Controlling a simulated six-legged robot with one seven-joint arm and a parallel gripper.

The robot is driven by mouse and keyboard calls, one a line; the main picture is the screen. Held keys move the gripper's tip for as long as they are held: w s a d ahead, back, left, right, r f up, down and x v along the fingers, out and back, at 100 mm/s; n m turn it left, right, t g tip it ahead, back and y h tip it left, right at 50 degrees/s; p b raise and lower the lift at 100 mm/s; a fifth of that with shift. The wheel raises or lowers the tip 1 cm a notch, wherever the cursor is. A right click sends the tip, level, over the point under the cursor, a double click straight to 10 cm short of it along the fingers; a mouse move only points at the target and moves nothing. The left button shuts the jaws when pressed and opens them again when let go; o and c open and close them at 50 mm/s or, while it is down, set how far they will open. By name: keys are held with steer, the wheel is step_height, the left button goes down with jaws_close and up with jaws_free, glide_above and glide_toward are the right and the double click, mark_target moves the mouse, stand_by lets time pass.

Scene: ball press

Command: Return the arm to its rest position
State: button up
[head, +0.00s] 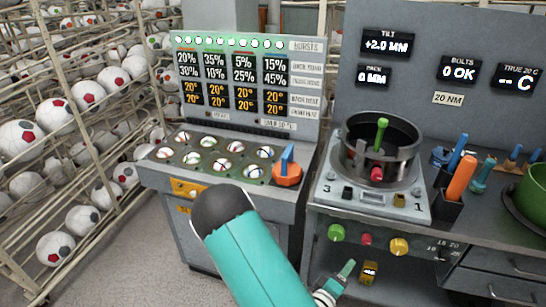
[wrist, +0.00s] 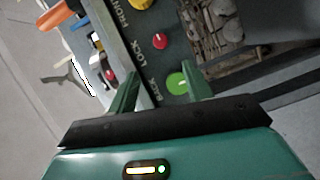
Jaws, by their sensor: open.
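My teal arm (head: 245,255) rises from the bottom of the head view, with its black rounded joint in front of the left console. My gripper (head: 348,268) shows small beyond the arm, low in front of the right console near its open shelf. In the wrist view my gripper (wrist: 160,78) has its two green fingers spread apart with nothing held between them. The green knob (wrist: 177,83) and red knob (wrist: 160,41) of the console front appear beyond the fingers. I cannot tell how far the fingertips are from the panel.
The right console (head: 325,212) carries a round press (head: 381,150) with a green handle, and tools in holders. An orange handle (head: 461,178) stands beside it. The left console (head: 165,182) holds several small balls and an orange-blue lever (head: 287,172). Ball racks (head: 75,150) fill the left.

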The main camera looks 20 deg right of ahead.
steer(key=shift+w, duration=0.1)
steer(key=w+a+r+m+g+y, duration=0.1)
steer(key=w+a+m+g+y, duration=0.1)
steer(key=w+a+m+y, duration=0.45)
steer(key=w+a+r+n+y, duration=0.1)
steer(key=w+a+r+y, duration=0.1)
steer(key=a+r+y, duration=0.65)
steer(key=s+a+r+n, duration=0.1)
steer(key=s+a+r, duration=0.2)
steer(key=r, duration=0.4)
steer(key=s+a+r, duration=0.3)
steer(key=r, duration=0.4)
steer(key=s+d+r+g, duration=0.1)
steer(key=s+r, duration=0.2)
steer(key=s, duration=0.2)
steer(key=s+d+r+g+h, duration=0.1)
steer(key=s+r, duration=0.3)
steer(key=s, duration=0.2)
steer(key=shift+s+d, duration=0.3)
steer(key=shift+d, duration=0.05)
